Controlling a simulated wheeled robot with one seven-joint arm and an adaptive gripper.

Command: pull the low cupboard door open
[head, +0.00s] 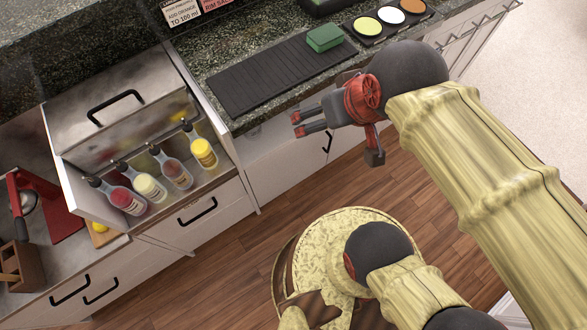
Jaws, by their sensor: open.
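A white low cupboard door (285,165) is under the dark granite counter, in the middle of the head view, and looks closed. Its black handle (328,143) shows just below my gripper, and the arm hides part of the door's right side. My gripper (296,125) is open and empty, its two dark fingers pointing left in front of the cupboard near the counter edge. The fingers appear apart from the handle; the exact depth gap cannot be told.
A black bar mat (270,85) with a green sponge (324,38) lies on the counter above. At left, an ice bin with a steel lid (100,112) has several bottles in front. More handled fronts (165,225) are below. Wooden floor (245,240) is free before the cupboard.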

